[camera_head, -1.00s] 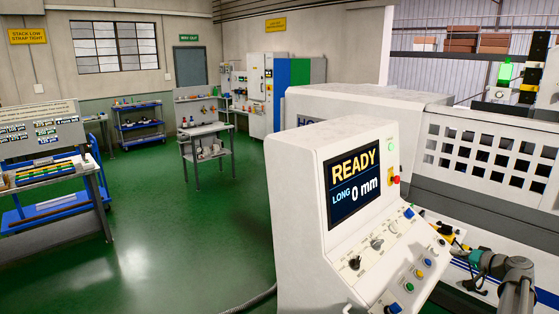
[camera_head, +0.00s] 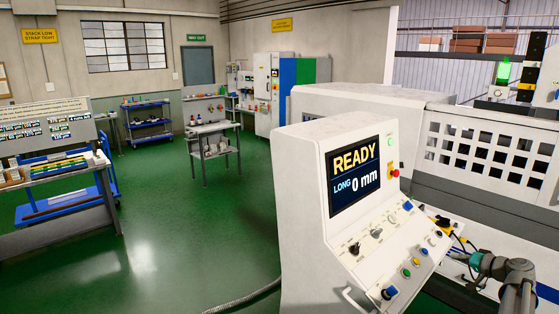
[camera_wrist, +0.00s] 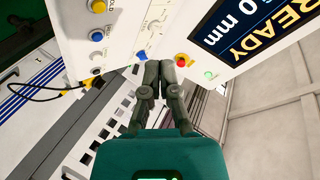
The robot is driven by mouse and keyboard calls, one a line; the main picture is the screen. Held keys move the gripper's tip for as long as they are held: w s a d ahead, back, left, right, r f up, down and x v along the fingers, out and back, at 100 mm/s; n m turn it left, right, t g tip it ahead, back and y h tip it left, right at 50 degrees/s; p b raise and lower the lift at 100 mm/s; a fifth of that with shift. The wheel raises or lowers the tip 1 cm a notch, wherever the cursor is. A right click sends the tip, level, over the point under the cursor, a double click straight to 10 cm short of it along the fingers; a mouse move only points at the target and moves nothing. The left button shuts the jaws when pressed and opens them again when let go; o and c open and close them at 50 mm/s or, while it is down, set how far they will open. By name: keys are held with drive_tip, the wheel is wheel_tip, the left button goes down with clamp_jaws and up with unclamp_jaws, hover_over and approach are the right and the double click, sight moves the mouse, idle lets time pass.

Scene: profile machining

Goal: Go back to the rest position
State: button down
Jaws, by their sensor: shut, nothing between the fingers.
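In the wrist view my gripper (camera_wrist: 160,66) has its dark fingers together, with nothing between them. Its fingertips overlap the white control console, close to the red button (camera_wrist: 184,61) in the picture. I cannot tell whether they touch it. In the head view the console (camera_head: 300,180) stands at right of centre. Its screen (camera_head: 354,175) reads "READY" and "LONG 0 mm". My grey arm with its teal wrist part (camera_head: 478,263) is at the lower right, beside the console, and my fingers are not clear there.
The white machine with a perforated guard (camera_head: 485,150) stands behind the console. A stack light (camera_head: 503,73) glows green. A worktable (camera_head: 200,129) and a blue cart (camera_head: 146,124) stand farther back. Open green floor (camera_head: 190,230) lies left of the console, with a hose (camera_head: 245,296) on it.

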drive_tip(key=a+f+n+g+b, duration=0.15)
drive_tip(key=a+f, duration=0.25)
drive_tip(key=a, duration=0.4)
drive_tip(key=a+f+n+g+b, duration=0.1)
drive_tip(key=a+f+g, duration=0.2)
drive_tip(key=a, duration=0.4)
drive_tip(key=n+g+b, duration=0.1)
drive_tip(key=g+b, duration=0.1)
drive_tip(key=g, duration=0.1)
hover_over(378, 298)
drive_tip(key=s+a, duration=0.3)
drive_tip(key=s, duration=0.2)
drive_tip(key=f, duration=0.5)
drive_tip(key=shift+w+d+f, duration=0.25)
drive_tip(key=shift+f, duration=0.05)
drive_tip(key=s+a+f+n+g+h+b, duration=0.1)
drive_tip(key=s+a+f+g+h+b, duration=0.1)
drive_tip(key=s+a+f, duration=0.2)
drive_tip(key=s+a+f+n+g+h+b, duration=0.2)
drive_tip(key=s+a+f, duration=0.3)
drive_tip(key=s+a, duration=0.4)
drive_tip(key=a+g+h+b, duration=0.1)
drive_tip(key=a, duration=0.2)
drive_tip(key=shift+s+a+f+h, duration=0.15)
drive_tip(key=shift+a+h, duration=0.1)
drive_tip(key=shift+h, duration=0.05)
